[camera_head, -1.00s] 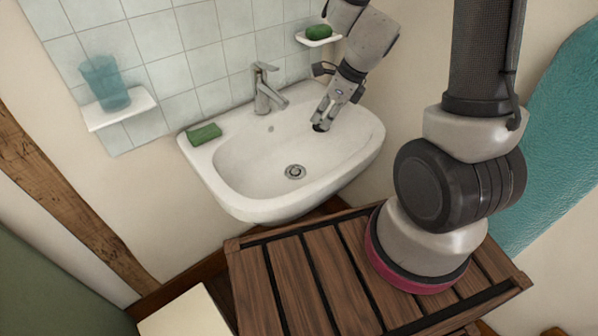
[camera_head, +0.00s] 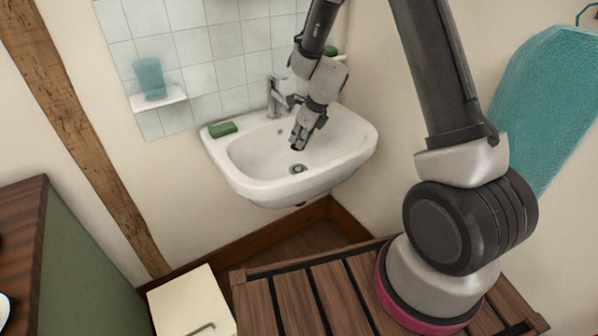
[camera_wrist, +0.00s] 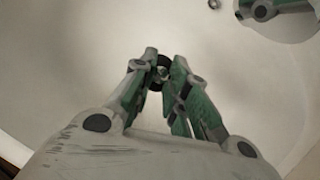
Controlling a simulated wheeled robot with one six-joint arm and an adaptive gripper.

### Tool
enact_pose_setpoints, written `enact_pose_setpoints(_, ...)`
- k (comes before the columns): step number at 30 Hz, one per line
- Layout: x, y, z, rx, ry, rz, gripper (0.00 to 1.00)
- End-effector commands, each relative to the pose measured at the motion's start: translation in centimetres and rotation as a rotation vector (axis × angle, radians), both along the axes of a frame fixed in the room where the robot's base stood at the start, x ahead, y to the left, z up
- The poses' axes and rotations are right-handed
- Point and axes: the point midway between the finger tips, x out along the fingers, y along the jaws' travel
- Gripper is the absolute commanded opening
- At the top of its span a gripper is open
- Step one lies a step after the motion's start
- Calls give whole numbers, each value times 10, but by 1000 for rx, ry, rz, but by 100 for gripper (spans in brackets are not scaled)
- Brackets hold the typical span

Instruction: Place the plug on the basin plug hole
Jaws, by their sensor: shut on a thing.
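The white basin (camera_head: 345,150) is fixed to the tiled wall, and its metal plug hole (camera_head: 297,169) shows uncovered in the bowl floor. My gripper (camera_head: 297,146) points down into the bowl, in the picture just above the plug hole; the exact height is hard to tell. It is shut on a small dark round plug, which shows between the fingertips in the wrist view (camera_wrist: 160,69). In the head view the plug is only a dark spot at the fingertips. A small grey round fitting sits at the wrist view's top edge; I cannot tell whether it is the plug hole.
The tap (camera_head: 278,97) stands at the basin's back, close to my wrist. A green soap bar (camera_head: 222,129) lies on the left rim. A shelf (camera_head: 158,102) holds a blue cup (camera_head: 151,78). A slatted wooden top (camera_head: 285,300) and cream box (camera_head: 190,305) are in front.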

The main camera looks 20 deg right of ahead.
Motion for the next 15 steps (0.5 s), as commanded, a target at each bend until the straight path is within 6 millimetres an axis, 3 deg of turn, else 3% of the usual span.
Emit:
enact_pose_setpoints(6,-1,-1,-42,-1,5,-9,0)
enact_pose_setpoints(15,-1,-1,-81,-1,4,-10,0)
